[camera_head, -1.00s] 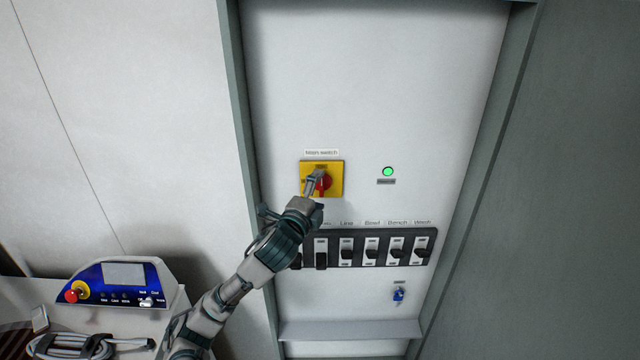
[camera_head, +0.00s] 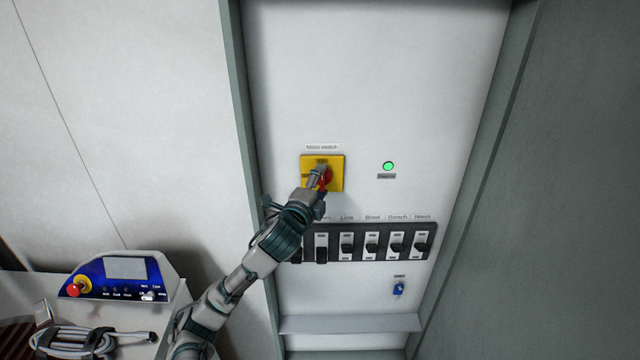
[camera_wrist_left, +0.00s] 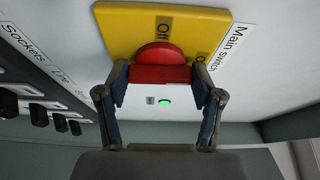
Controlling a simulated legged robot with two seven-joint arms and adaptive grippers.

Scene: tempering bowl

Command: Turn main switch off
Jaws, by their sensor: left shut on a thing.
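The main switch is a yellow plate (camera_head: 337,160) with a red rotary handle (camera_head: 327,177), under a "Main switch" label on the white panel. My left gripper (camera_head: 318,179) reaches up from the lower left and covers part of the handle. In the left wrist view, the red handle (camera_wrist_left: 160,56) sits between my two fingertips, which are shut on its sides. The yellow plate (camera_wrist_left: 122,30) there shows the word "Off" just beyond the handle; another marking at its right is partly visible. My right gripper is not in view.
A green lamp (camera_head: 388,166) glows right of the switch. Below is a row of black toggle switches (camera_head: 372,246), partly behind my left arm. A blue key-like part (camera_head: 398,289) is lower right. A control box (camera_head: 125,271) and a coiled cable (camera_head: 75,345) are at lower left.

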